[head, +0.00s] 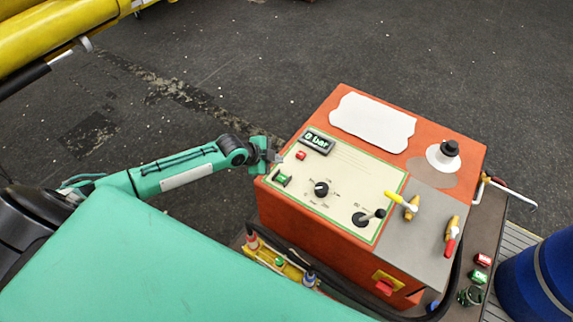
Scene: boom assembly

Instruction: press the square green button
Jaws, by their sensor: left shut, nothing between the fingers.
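A square green button (282,179) sits near the left edge of the cream panel (345,170) on top of an orange box (300,215). A small red button (300,155) is above it. My left gripper (279,157) is shut and empty at the box's upper left edge, just above and left of the green button and left of the red one. I cannot tell its height over the panel or whether it touches anything. My right gripper is not in view.
The panel also has a pressure display (318,141), a black knob (321,188) and a black lever (370,216). Yellow-handled (402,201) and red-handled (451,240) valves stand at right. Another green button (478,277) is at lower right, near a blue barrel (537,280).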

